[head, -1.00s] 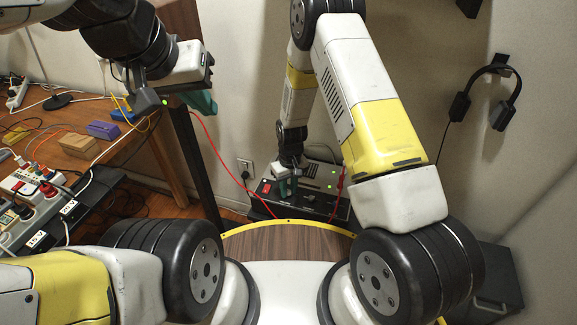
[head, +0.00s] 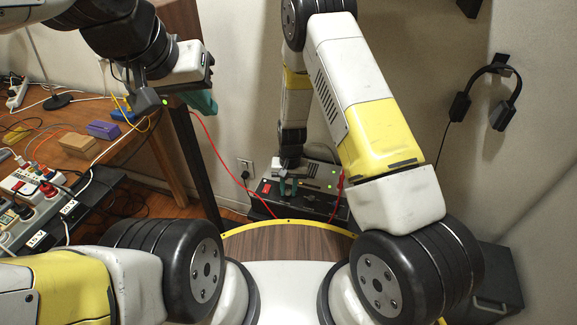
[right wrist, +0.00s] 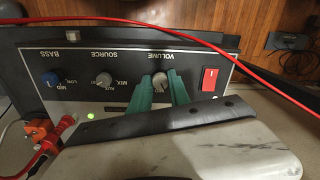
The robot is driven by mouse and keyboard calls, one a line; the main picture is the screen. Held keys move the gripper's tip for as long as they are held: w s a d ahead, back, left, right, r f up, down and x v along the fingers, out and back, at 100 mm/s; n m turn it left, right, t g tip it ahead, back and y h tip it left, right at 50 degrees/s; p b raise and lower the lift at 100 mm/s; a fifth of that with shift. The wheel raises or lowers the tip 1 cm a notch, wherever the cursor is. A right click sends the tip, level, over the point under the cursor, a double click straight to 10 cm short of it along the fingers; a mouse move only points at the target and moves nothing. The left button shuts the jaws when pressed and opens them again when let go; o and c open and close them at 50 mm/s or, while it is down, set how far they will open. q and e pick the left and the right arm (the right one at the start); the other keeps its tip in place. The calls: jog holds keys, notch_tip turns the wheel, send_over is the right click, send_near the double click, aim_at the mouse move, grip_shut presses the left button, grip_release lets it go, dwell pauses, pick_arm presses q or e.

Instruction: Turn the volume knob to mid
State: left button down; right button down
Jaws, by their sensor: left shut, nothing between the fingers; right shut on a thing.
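The volume knob (right wrist: 160,82) is a small pale knob under the VOLUME label on a dark amplifier panel (right wrist: 120,62), which appears upside down in the right wrist view. In the head view the amplifier (head: 318,205) stands low against the wall. My right gripper (right wrist: 161,88) has its teal fingers on either side of the volume knob and is shut on it; it also shows in the head view (head: 288,187). I cannot tell clearly where the knob's pointer sits. My left gripper (head: 203,101) is shut and empty, high beside the wooden table.
Beside the volume knob are a red switch (right wrist: 210,78), a source knob (right wrist: 103,80) and a blue bass knob (right wrist: 52,79). A red cable (right wrist: 240,62) crosses in front of the panel. A wooden table (head: 105,150) with cables stands left. Headphones (head: 485,98) hang right.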

aim_at(289, 192)
jog(key=m, duration=0.5)
jog(key=shift+m, duration=0.4)
dwell(0.3)
jog(key=c, duration=1.2)
grip_release()
jog(key=shift+r, duration=0.1)
notch_tip(289, 192, up, 8)
jog(key=shift+s+d+f, duration=0.1)
jog(key=shift+f, duration=0.1)
